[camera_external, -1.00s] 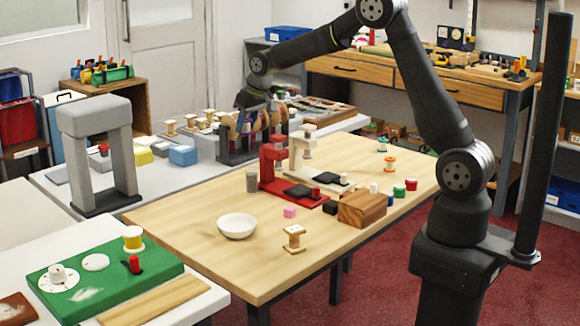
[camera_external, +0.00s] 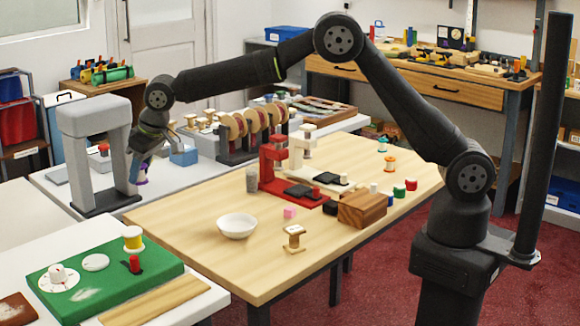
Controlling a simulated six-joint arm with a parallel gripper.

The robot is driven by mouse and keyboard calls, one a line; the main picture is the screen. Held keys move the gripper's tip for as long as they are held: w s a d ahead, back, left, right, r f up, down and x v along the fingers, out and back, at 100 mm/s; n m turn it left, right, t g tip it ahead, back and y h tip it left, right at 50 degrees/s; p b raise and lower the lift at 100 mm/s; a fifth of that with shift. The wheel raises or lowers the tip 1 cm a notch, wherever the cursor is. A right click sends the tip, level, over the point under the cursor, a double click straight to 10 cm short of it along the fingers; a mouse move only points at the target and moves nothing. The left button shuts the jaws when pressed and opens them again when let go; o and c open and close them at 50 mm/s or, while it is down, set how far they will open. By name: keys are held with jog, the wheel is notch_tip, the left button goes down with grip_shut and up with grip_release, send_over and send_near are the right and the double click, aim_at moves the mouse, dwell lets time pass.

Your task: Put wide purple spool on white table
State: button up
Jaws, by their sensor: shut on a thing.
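My gripper (camera_external: 142,160) hangs at the left, beside the grey arch stand, with its fingers pointing down. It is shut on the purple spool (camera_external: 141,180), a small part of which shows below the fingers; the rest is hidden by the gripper. The spool appears to be in the air near the arch and the wooden table's far left corner. A white table (camera_external: 38,187) at the back left bears the arch. Another white-topped table (camera_external: 203,301) stands at the front left under a green board.
The grey arch (camera_external: 75,160) stands close to my gripper. The wooden table (camera_external: 190,215) holds a white bowl (camera_external: 237,225), a red press and several spools. Its near left part is clear.

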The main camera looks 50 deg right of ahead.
jog(key=s+a+f, duration=0.1)
jog(key=a+f, duration=0.1)
jog(key=a, duration=0.1)
jog(key=s+a+f, duration=0.1)
jog(key=a+f, duration=0.1)
jog(key=a, duration=0.2)
jog(key=s+a+f, duration=0.1)
jog(key=a+f, duration=0.2)
jog(key=a, duration=0.1)
jog(key=shift+a, duration=0.2)
jog(key=shift+f, duration=1.95)
jog(key=shift+f, duration=0.2)
jog(key=o, duration=1)
jog(key=shift+o, duration=0.2)
jog(key=shift+r, duration=0.1)
jog(key=v, duration=1.2)
